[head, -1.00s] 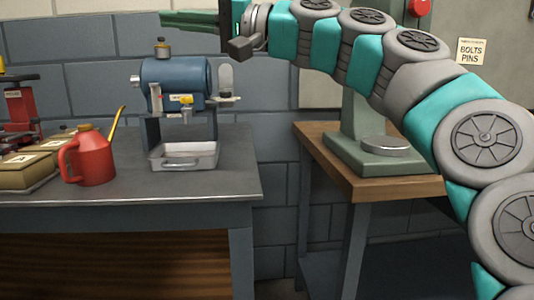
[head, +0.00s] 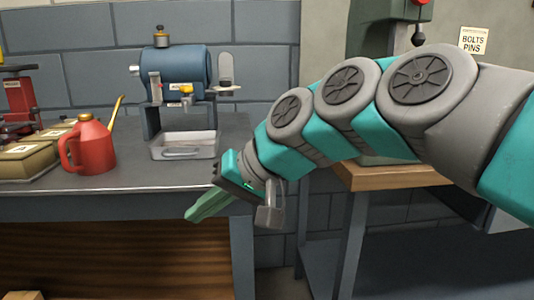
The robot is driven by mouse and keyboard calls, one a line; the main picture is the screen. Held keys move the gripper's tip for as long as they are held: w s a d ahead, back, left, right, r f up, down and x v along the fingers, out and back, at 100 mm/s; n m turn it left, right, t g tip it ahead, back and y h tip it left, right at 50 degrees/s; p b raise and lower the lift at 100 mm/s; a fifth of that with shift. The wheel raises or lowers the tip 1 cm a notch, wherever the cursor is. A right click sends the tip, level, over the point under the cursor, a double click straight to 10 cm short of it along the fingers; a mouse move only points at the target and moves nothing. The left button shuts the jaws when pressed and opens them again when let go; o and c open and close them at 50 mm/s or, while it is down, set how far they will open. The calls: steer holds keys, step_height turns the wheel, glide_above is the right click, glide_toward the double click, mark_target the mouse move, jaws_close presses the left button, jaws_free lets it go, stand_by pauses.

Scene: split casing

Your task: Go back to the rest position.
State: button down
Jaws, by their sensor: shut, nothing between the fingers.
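My gripper (head: 207,205) is at the end of my teal and grey arm, low in the middle of the head view. It points down and to the left, in front of the front edge of the grey metal bench (head: 120,180). Its green fingers look closed together, with nothing seen between them. The gripper overlaps the bench's right front corner in the picture; I cannot tell the gap between them.
On the bench stand a blue machine (head: 178,70), a metal tray (head: 184,146), a red oil can (head: 92,148) and tan boxes (head: 28,160). A wooden-topped table (head: 395,178) with a green machine (head: 372,30) stands behind my arm.

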steer(key=s+d+f+m+g+h, duration=0.1)
steer(key=s+d+f+h, duration=0.3)
steer(key=s+d+f, duration=0.6)
steer(key=s+d+f+m+g+h, duration=0.1)
steer(key=s+d+f+g+h, duration=0.2)
steer(key=s+d+f, duration=0.7)
steer(key=d+f+h, duration=0.2)
steer(key=d+f, duration=0.3)
steer(key=f, duration=0.1)
steer(key=shift+d+f+m, duration=0.2)
steer(key=shift+f+m, duration=0.1)
steer(key=shift+m, duration=0.1)
